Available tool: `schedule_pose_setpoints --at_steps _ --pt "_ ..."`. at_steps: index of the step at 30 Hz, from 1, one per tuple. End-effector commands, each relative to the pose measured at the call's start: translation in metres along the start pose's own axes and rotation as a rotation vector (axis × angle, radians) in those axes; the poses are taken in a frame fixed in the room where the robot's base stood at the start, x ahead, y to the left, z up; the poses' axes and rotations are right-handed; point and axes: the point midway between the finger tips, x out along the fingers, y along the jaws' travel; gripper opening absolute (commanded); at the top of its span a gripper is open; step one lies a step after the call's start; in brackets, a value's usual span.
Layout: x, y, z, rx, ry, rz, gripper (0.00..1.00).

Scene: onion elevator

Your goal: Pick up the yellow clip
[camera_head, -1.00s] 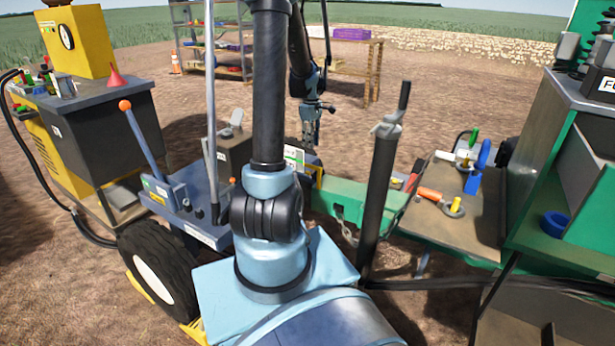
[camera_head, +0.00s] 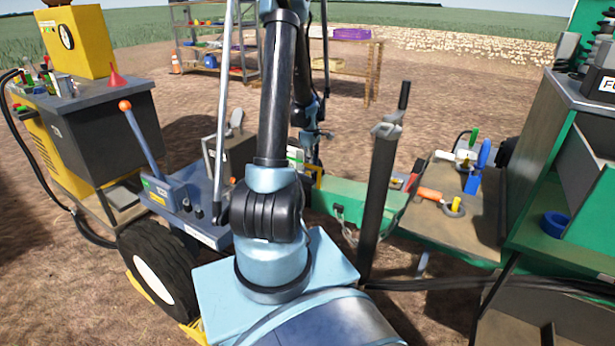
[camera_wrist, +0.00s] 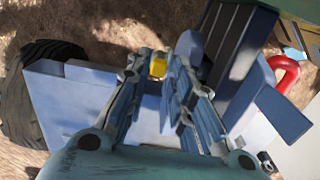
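A small yellow piece, which looks like the yellow clip (camera_wrist: 158,67), shows in the wrist view near the tips of my gripper (camera_wrist: 167,62). The two fingers stand apart with a gap between them, and the yellow piece appears in line with that gap. I cannot tell whether a finger touches it. In the head view my gripper (camera_head: 312,150) points down beyond the hitch area, partly hidden by my arm. The clip cannot be made out clearly there.
A blue-grey deck (camera_head: 195,225) with an orange-knobbed lever (camera_head: 145,145) lies left of my arm. A dark upright post (camera_head: 378,200) and a green drawbar (camera_head: 355,200) stand to the right. A red curved part (camera_wrist: 287,72) shows at right in the wrist view.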

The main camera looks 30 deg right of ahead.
Motion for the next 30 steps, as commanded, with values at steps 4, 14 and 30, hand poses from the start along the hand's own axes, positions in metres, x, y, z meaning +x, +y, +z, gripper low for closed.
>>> schedule_pose_setpoints --at_steps 4,14,30 --pt "0.019 0.001 -0.002 0.0 0.0 0.0 0.22" --pt "0.036 0.0 -0.001 0.0 0.0 0.0 0.22" --pt "0.036 0.0 -0.001 0.0 0.0 0.0 0.0"
